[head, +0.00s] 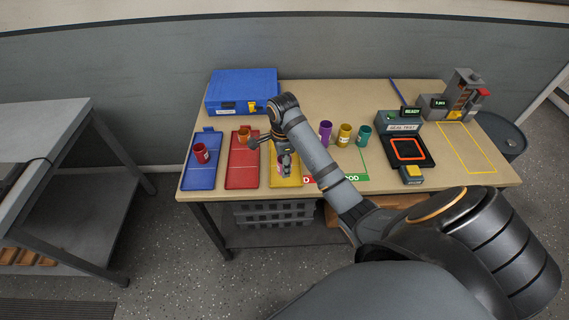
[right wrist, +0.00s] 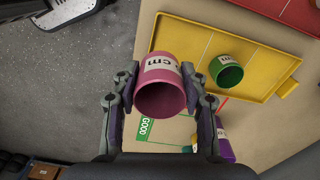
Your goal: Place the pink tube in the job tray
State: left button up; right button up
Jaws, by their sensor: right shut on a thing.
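My right gripper (head: 283,158) is shut on the pink tube (right wrist: 160,85), with one finger on each side of it. The tube has a white label with dark letters, and its open end faces the wrist camera. In the head view the fingers mostly hide the tube, over the yellow tray (head: 286,183). In the right wrist view the yellow tray (right wrist: 185,40) lies beyond the tube with a green tube (right wrist: 229,73) in it. I cannot tell how high the pink tube is above the tray. My left gripper is not in view.
A red tray (head: 242,173) holds an orange tube (head: 243,134); a blue tray (head: 200,178) holds a red tube (head: 201,152). Purple (head: 325,130), yellow (head: 344,134) and teal (head: 363,135) tubes stand right of my forearm. A seal tester (head: 400,128) stands further right.

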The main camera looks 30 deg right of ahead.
jog(key=f+b, duration=0.1)
jog(key=w+d+f+b, duration=0.1)
jog(key=f, duration=0.1)
jog(key=shift+w+d+f, duration=0.1)
jog(key=shift+w+d, duration=0.05)
jog(key=shift+w, duration=0.05)
jog(key=shift+w+d+b, duration=0.2)
jog(key=shift+b, duration=0.25)
jog(key=shift+w+d+f+b, duration=0.15)
jog(key=shift+f+b, duration=0.3)
jog(key=shift+w+d+f+b, duration=0.15)
jog(key=shift+f+b, duration=0.25)
jog(key=shift+f, duration=0.05)
notch_tip(320, 180, down, 2)
jog(key=shift+f, duration=0.1)
pick_arm(q)
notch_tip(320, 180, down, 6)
jog(key=shift+p, duration=0.3)
pick_arm(e)
jog(key=o, duration=0.8)
jog(key=shift+f, duration=0.1)
jog(key=shift+c, duration=0.2)
jog(key=o, duration=0.5)
jog(key=shift+c, duration=0.2)
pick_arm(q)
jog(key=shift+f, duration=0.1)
